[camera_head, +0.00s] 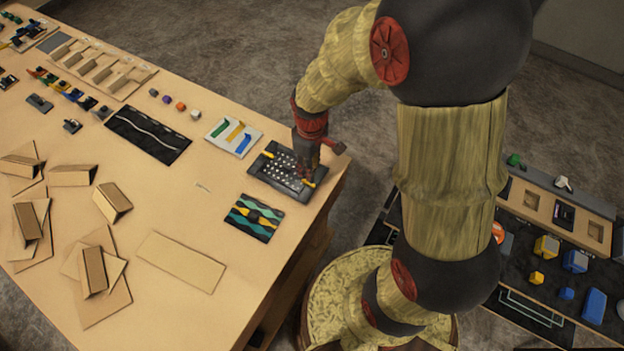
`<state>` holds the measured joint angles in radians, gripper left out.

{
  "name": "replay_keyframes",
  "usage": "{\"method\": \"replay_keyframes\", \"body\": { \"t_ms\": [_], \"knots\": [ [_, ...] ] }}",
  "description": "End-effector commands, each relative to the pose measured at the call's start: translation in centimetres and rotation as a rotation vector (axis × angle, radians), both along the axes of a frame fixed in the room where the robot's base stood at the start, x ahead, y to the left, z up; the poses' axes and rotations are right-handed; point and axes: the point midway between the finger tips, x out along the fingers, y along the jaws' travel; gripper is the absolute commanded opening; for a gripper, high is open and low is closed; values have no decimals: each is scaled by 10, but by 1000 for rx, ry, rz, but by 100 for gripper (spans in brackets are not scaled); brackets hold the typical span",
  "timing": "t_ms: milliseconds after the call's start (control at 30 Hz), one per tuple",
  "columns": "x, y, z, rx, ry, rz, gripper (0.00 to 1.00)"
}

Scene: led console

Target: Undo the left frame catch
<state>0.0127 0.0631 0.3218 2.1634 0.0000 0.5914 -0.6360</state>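The LED console is a black panel (262,171) with rows of pale dots, lying near the right edge of the table. A yellow catch (267,154) shows on its upper left side. Another yellow catch (309,183) shows on its right side, close to my gripper. My gripper (305,176) points down over the right part of the console and hides some of it. Whether it touches the console or the right catch is too small to tell. Its fingers are too small and dark to show whether they are open or shut.
A patterned teal and yellow board (254,217) lies just in front of the console. A white card with coloured strips (233,136) lies to its left. The wooden table (205,200) has bare room left of these. A second dark table (520,260) stands at right.

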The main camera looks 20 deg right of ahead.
Motion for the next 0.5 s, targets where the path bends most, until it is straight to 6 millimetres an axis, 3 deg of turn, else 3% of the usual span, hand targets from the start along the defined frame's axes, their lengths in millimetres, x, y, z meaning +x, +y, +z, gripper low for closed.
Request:
{"method": "replay_keyframes", "body": {
  "t_ms": [500],
  "knots": [
    [-1, 0, -66, 1, 4, 6, 28]
  ]
}}
